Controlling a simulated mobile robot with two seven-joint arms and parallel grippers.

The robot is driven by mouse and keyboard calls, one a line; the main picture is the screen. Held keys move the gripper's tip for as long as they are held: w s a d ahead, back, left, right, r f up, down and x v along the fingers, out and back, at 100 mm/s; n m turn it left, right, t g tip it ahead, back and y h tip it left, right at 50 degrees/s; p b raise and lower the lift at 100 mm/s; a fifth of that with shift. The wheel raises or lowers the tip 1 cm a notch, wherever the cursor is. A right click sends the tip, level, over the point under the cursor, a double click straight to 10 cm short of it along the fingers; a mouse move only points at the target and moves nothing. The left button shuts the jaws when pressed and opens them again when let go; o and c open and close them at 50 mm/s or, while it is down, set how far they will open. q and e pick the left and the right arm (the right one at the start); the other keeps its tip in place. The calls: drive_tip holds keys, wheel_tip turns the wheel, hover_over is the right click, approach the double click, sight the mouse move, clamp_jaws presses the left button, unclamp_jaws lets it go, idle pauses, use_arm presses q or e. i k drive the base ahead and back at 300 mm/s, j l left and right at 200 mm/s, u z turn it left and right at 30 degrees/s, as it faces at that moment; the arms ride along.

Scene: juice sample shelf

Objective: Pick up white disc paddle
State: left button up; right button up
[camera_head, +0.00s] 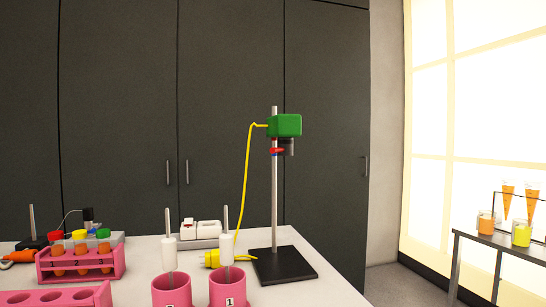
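Two pink cups stand at the front of the white table: the left cup (171,293) and the right cup (216,291), which is marked 1. A thin metal rod with a white sleeve stands upright in each: the left rod (169,253) and the right rod (226,251). Their lower ends are hidden inside the cups, so I cannot tell which is the white disc paddle. No disc shape is visible. Neither gripper is in view.
A stand with a black base (284,265) holds a green motor head (285,125) behind the cups. A yellow cable (246,180) hangs from it. A pink tube rack (80,264) is at left. A side table (515,246) with orange samples is far right.

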sight(168, 245)
drive_tip(key=i+l+u, duration=0.15)
drive_tip(key=l, duration=0.3)
drive_tip(key=i+l+u, duration=0.2)
drive_tip(key=l, duration=0.25)
drive_tip(key=l+u, duration=0.15)
drive_tip(key=l, duration=0.3)
